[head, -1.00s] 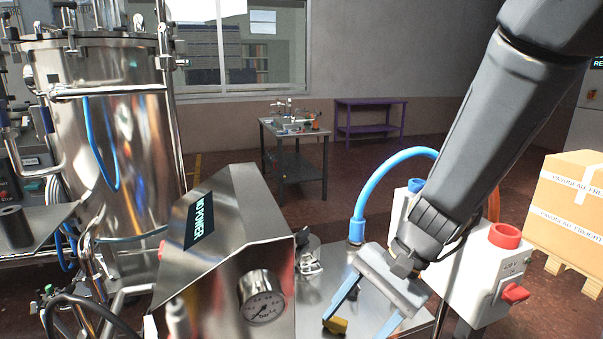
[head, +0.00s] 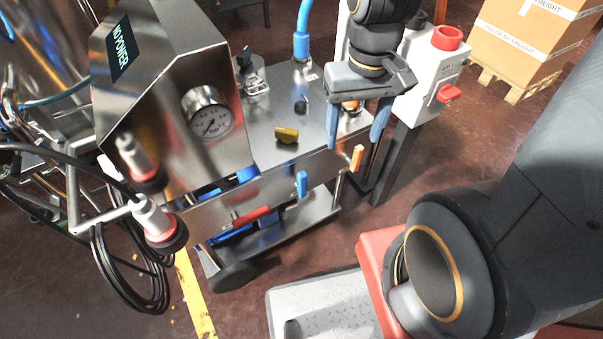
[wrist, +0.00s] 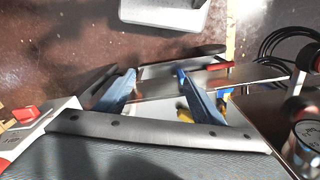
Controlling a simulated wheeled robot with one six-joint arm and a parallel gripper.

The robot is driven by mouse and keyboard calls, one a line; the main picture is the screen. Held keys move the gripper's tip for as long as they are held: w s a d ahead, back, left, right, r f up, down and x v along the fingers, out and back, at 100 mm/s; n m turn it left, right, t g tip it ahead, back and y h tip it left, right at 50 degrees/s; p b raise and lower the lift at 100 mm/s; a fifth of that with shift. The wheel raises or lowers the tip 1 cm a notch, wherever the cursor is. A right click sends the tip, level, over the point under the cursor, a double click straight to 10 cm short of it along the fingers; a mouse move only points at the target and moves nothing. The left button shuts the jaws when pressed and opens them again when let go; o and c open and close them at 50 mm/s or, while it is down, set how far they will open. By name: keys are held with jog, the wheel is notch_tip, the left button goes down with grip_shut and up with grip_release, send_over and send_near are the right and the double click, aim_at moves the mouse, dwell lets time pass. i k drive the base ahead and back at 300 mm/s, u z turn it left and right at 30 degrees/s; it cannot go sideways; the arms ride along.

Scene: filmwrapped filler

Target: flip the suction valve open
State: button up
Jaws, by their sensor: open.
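I cannot tell which is the suction valve; no label is readable. My gripper (head: 354,144) points down at the cart's right end, open and empty, with its fingertips close to the orange handle in the picture. In the wrist view my gripper (wrist: 155,74) spans the cart edge; the red handle (wrist: 220,67) lies beyond it.
A steel housing with a pressure gauge (head: 207,113) and a "NO POWER" display (head: 121,47) stands left of the handles. A blue hose (head: 302,35) rises behind. A white control box (head: 430,70) with red knobs stands right. Black cables hang at the left.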

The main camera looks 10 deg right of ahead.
aim_at(300, 185)
jog(key=k, duration=0.5)
jog(key=z, duration=1.95)
jog(key=i, duration=0.8)
jog(key=u, duration=2.1)
